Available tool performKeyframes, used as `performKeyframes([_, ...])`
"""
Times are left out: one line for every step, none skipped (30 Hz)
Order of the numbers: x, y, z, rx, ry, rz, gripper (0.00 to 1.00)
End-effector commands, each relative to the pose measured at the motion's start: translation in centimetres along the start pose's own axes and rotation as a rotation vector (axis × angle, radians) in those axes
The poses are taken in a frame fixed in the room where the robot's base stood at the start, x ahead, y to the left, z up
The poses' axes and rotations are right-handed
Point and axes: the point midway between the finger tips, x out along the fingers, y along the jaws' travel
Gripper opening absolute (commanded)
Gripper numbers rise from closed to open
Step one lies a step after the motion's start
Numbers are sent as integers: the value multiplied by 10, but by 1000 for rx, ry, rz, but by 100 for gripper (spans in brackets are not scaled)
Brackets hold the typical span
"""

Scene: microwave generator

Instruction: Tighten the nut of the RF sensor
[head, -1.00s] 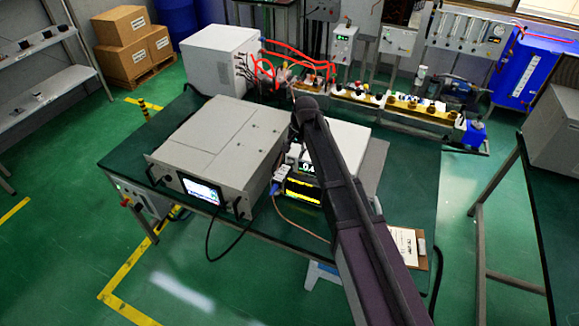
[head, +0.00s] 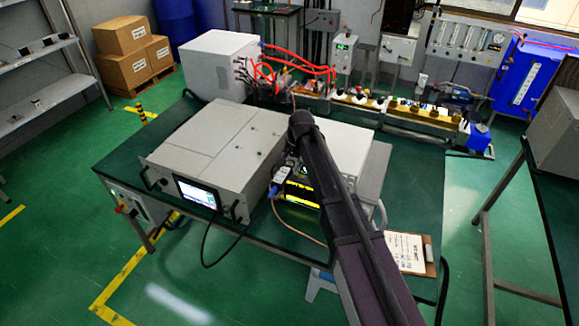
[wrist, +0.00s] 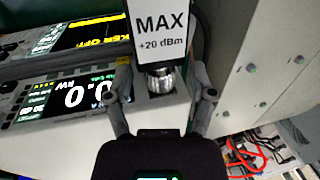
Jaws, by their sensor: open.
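The RF sensor (wrist: 160,30) shows at the top of the wrist view, with a white label reading "MAX +20 dBm". Its silver ribbed nut (wrist: 160,79) is at its lower end, against a pale surface. My gripper (wrist: 165,82) is open, one finger to the left of the nut and one to the right. Gaps show between the fingers and the nut, so I see no grip on it.
A meter with a lit display (wrist: 70,98) is left of the gripper in the wrist view. The grey generator (head: 215,150) stands left of my arm on the green table (head: 120,160). A clipboard (head: 408,252) lies at the right. A thin brown cable (head: 295,230) hangs in front.

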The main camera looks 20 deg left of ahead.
Motion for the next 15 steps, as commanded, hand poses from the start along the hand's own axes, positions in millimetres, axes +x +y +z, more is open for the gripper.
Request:
performKeyframes([1, 0, 0, 0, 0, 0, 71])
performKeyframes([1, 0, 0, 0, 0, 0, 71])
performKeyframes([0, 0, 0, 0, 0, 0, 71])
performKeyframes([0, 0, 0, 0, 0, 0, 71])
performKeyframes([0, 0, 0, 0, 0, 0, 71])
performKeyframes([0, 0, 0, 0, 0, 0, 71])
performKeyframes([0, 0, 0, 0, 0, 0, 71])
performKeyframes([0, 0, 0, 0, 0, 0, 71])
performKeyframes([0, 0, 0, 0, 0, 0, 68])
performKeyframes([0, 0, 0, 0, 0, 0, 60])
performKeyframes([0, 0, 0, 0, 0, 0, 51])
performKeyframes([0, 0, 0, 0, 0, 0, 39])
performKeyframes([0, 0, 0, 0, 0, 0, 30])
performKeyframes([0, 0, 0, 0, 0, 0, 21])
performKeyframes([0, 0, 0, 0, 0, 0, 9])
